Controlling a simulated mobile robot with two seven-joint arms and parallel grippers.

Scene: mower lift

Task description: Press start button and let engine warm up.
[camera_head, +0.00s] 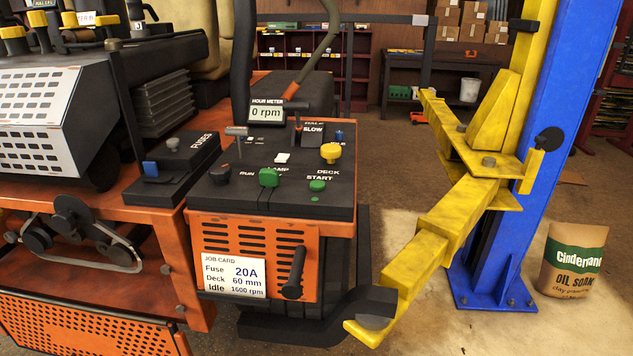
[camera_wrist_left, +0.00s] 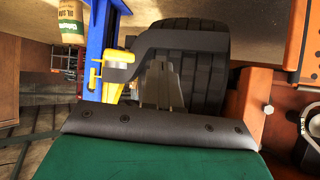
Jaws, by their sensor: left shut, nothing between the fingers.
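In the head view the control panel (camera_head: 240,200) of the orange mower faces me. The green start button (camera_head: 317,185) sits under the "START" label at its right and looks untouched. A small green spot (camera_head: 315,199) lies just in front of it. The hour meter (camera_head: 266,114) reads 0 rpm. The throttle lever (camera_head: 298,130) stands by the "SLOW" marking; nearby labels are partly hidden. A green switch (camera_head: 269,177) is beside "RUN". My left gripper (camera_wrist_left: 163,63) shows in the left wrist view, shut and empty, before a black tyre (camera_wrist_left: 205,70). My right gripper is not in view.
A yellow knob (camera_head: 330,152) is behind the start button. A job card (camera_head: 234,275) reads Fuse 20A, Deck 60 mm, Idle 1600 rpm. A yellow lift arm (camera_head: 440,235) and blue post (camera_head: 530,170) stand right of the panel. An oil soak bag (camera_head: 573,262) is beyond.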

